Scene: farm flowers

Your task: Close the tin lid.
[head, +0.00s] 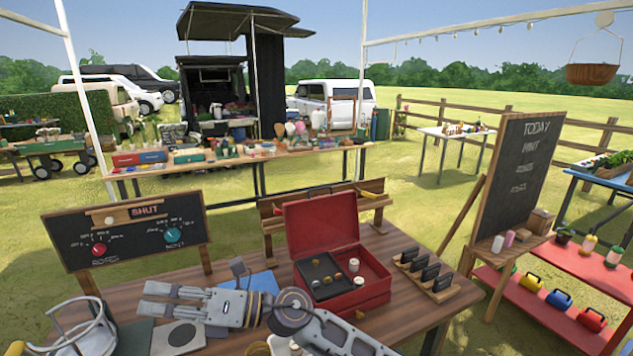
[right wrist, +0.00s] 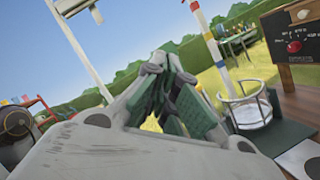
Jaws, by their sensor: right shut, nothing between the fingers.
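The red tin (head: 365,303) stands on the wooden table with its lid (head: 322,220) raised upright at the back. Inside the tin are a black tray and several small pale and brown items. My right gripper (head: 148,297) lies to the left of the tin in the head view, pointing left, away from the lid. It is shut and empty, apart from the tin. Its closed fingers also show in the right wrist view (right wrist: 168,98). My right forearm crosses in front of the tin's front left corner. My left gripper does not show.
A chalkboard sign with dials (head: 127,237) stands at the table's back left. A white wire holder (head: 82,325) is at the front left. A rack with black pieces (head: 425,275) sits right of the tin. A blue sheet (head: 250,284) lies behind my arm.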

